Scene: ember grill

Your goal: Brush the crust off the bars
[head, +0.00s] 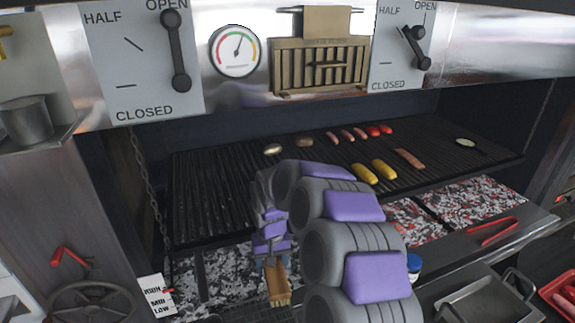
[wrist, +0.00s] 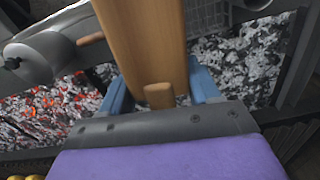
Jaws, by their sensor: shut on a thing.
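The dark grill bars (head: 205,195) stretch across the middle of the head view. Their left part is bare of food, and I cannot make out crust on them. My gripper (head: 273,258) hangs in front of the grill's front edge. It is shut on a wooden brush (head: 278,285), whose pale brown end points downward, below the level of the bars. In the wrist view the brush's wide wooden handle (wrist: 145,40) stands between the blue fingers of my gripper (wrist: 160,92). The bristles are not clear in the wrist view.
Sausages (head: 346,134), yellow corn (head: 374,172) and other food lie on the middle and right bars. Glowing coals (head: 470,203) lie below. A chain (head: 145,185) hangs at left.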

